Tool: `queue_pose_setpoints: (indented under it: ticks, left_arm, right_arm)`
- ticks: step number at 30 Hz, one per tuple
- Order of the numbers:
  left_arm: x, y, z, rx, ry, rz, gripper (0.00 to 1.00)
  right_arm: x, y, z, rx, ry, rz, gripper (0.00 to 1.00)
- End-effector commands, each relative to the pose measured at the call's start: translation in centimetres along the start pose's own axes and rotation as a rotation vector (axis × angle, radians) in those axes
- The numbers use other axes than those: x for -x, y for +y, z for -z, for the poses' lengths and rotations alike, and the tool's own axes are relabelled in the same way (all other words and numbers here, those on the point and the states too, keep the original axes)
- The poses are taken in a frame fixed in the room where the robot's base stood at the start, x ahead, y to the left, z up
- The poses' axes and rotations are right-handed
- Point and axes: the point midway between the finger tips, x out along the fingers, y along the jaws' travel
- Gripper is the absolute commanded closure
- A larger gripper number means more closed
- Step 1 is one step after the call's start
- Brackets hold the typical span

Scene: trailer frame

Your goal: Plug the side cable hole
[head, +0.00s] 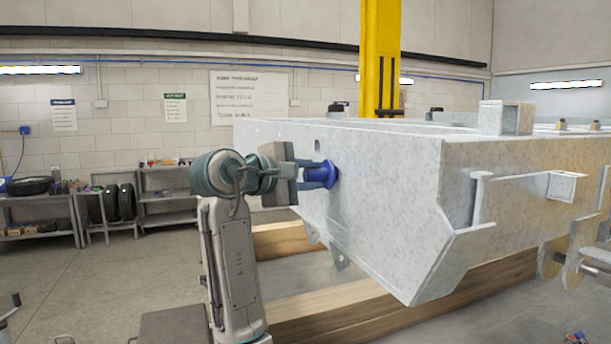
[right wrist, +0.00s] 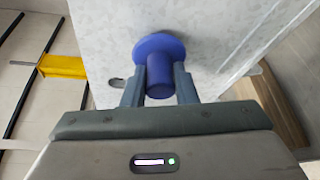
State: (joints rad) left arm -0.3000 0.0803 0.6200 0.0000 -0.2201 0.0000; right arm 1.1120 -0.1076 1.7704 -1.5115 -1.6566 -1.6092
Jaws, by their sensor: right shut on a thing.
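A blue plug (head: 326,174) with a round flange sits against the side face of the grey galvanized trailer frame (head: 390,180). My right gripper (head: 312,175) is shut on the plug's stem. In the right wrist view the plug (right wrist: 160,65) stands between the two fingers of my right gripper (right wrist: 160,88), its flange at the frame's face. The flange hides whatever is behind it, so I cannot tell how deep the plug sits. A small oval hole (head: 317,146) shows above the plug, and an opening (right wrist: 117,83) shows left of it in the wrist view. My left gripper is not in view.
The frame rests near wooden beams (head: 330,312) on the floor. A yellow post (head: 380,60) rises behind it. Shelves (head: 168,195) with tyres and small parts stand along the back wall. Floor at the left is mostly open.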

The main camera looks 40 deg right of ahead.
Motion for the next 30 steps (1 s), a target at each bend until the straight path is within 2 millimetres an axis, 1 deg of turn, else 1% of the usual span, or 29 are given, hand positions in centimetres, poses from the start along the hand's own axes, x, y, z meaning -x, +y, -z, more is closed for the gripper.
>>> queue_pose_setpoints:
  ticks: [16, 17, 18, 20, 21, 30]
  left_arm:
    - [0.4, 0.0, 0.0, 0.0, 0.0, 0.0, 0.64]
    - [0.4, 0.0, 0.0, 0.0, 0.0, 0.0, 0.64]
    - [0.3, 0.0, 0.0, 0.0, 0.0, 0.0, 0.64]
    - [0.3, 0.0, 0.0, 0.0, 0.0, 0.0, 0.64]
    - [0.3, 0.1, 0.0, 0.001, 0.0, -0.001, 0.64]
    - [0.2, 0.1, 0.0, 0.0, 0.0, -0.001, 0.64]
  right_arm:
    - [-1.6, 0.1, -0.8, -0.002, -0.003, -0.002, 1.0]
    - [-1.6, 0.1, -0.8, -0.001, -0.003, -0.002, 0.72]
    - [-1.6, 0.1, -0.7, -0.001, -0.002, -0.002, 0.64]
    - [-1.6, 0.1, -0.7, -0.001, -0.002, -0.001, 0.53]
    - [-1.6, 0.1, -0.7, -0.001, -0.002, -0.001, 0.49]
    - [-1.4, 0.0, -0.6, -0.001, 0.0, 0.0, 0.49]
